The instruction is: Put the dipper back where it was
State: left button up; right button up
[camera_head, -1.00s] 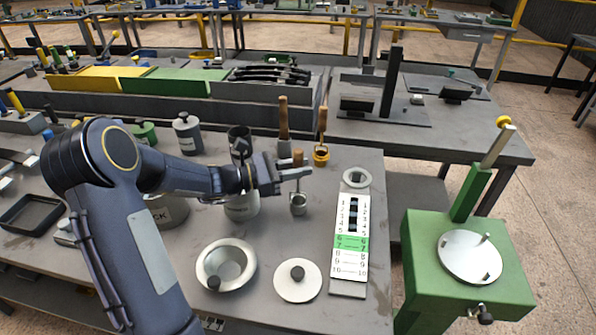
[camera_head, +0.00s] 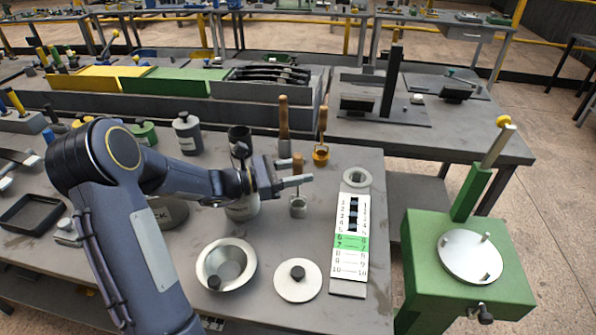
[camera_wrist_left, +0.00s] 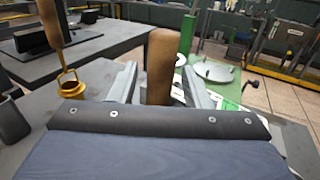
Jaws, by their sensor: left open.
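The dipper (camera_head: 298,208), a small grey metal cup with an upright wooden handle, is right of the middle of the bench in the head view. Its cup is at or very near the bench top; I cannot tell if it touches. My left gripper (camera_head: 300,172) is open, with its fingers on either side of the handle. In the left wrist view the brown handle (camera_wrist_left: 160,62) stands between the two grey fingers, and the cup is hidden. My right gripper is not in view.
Behind the dipper stand a brass-ended tool (camera_head: 321,152) and another wooden-handled tool (camera_head: 284,120). A numbered board (camera_head: 350,270) is to the right. A funnel-like bowl (camera_head: 242,250) and a round lid (camera_head: 298,291) lie in front. A green stand (camera_head: 420,265) is farther right.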

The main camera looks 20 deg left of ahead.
pick_arm(q)
jog(key=b+v, duration=0.1)
jog(key=v, duration=1.1)
jog(key=s+d+r+m+g+y, duration=0.3)
jog(key=s+d+m+g, duration=0.4)
jog(key=s+d+m, duration=0.6)
jog(key=s+d+f+m+t+y, duration=0.1)
jog(key=s+f+m+y, duration=0.3)
jog(key=s+m+y, duration=0.3)
jog(key=s+m, duration=0.2)
jog(key=m, duration=0.2)
jog(key=shift+f, duration=0.25)
jog(key=shift+d+r, duration=0.1)
jog(key=shift+d, duration=0.05)
jog(key=shift+r, duration=0.15)
